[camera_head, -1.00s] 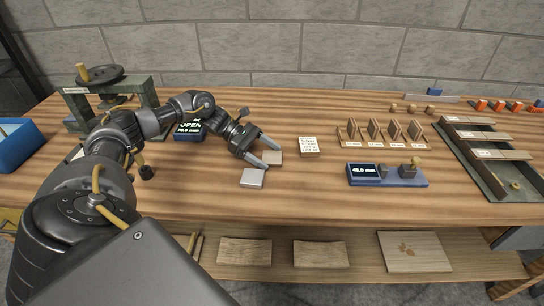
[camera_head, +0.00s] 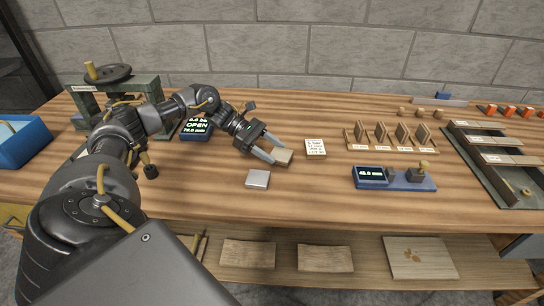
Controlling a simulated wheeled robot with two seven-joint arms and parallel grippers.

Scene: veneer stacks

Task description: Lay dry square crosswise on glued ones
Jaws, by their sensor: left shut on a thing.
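My left gripper (camera_head: 276,156) is shut on a small tan wooden square (camera_head: 284,157), which sits between its fingertips at or just above the bench top; I cannot tell whether it touches the wood. A pale grey square stack (camera_head: 258,179) lies on the bench just in front of and left of the held square, apart from it. Whether its top is glued is too small to tell. My right gripper is not in view.
A printed card (camera_head: 315,148) lies right of the gripper. A wooden rack (camera_head: 385,146) with upright pieces and a blue gauge (camera_head: 395,178) stand further right. A green press (camera_head: 147,88) and a blue display (camera_head: 196,130) stand left. The bench front is clear.

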